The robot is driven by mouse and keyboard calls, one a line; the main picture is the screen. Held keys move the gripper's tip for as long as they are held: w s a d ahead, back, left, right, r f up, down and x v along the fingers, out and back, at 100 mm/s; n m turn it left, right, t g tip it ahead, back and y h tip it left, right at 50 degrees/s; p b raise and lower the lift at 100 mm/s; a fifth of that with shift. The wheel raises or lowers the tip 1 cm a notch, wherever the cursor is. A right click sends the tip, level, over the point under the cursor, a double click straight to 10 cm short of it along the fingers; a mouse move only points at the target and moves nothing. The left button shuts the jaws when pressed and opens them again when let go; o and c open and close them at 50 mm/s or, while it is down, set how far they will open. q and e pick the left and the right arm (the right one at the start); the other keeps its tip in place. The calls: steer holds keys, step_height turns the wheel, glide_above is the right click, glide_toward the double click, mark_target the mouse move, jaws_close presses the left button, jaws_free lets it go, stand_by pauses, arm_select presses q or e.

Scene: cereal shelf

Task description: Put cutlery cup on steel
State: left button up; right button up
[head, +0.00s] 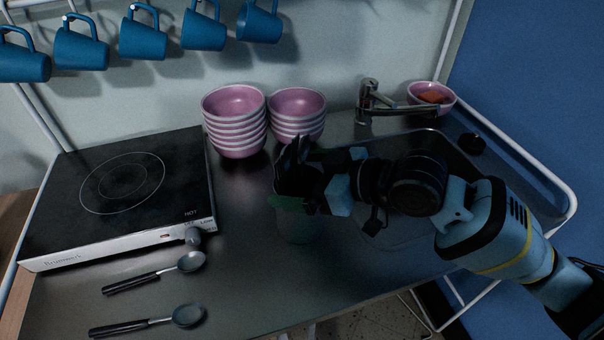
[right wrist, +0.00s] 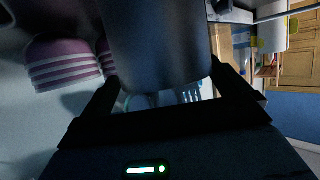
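The grey cutlery cup (head: 298,228) is upright over the steel counter (head: 255,265), in front of the pink bowls. Dark utensils and a green piece show at its top. I cannot tell whether its base touches the steel. My right gripper (head: 300,192) comes in from the right at the cup's upper part. In the right wrist view the cup (right wrist: 155,45) fills the space between both fingers, which appear shut on its sides. Cutlery (right wrist: 188,97) shows past its rim. My left gripper is not in view.
Two stacks of pink bowls (head: 234,125) stand behind the cup. A hot plate (head: 125,185) is at left, with two spoons (head: 160,272) in front of it. A sink with a tap (head: 372,100) lies at right, partly behind my arm. Blue mugs (head: 142,40) hang above.

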steer(key=shift+r, duration=0.1)
steer(key=shift+d+r, duration=0.1)
steer(key=shift+d, duration=0.1)
steer(key=v, duration=1.1)
steer(key=shift+s+d+r, duration=0.2)
steer(key=shift+s+r, duration=0.05)
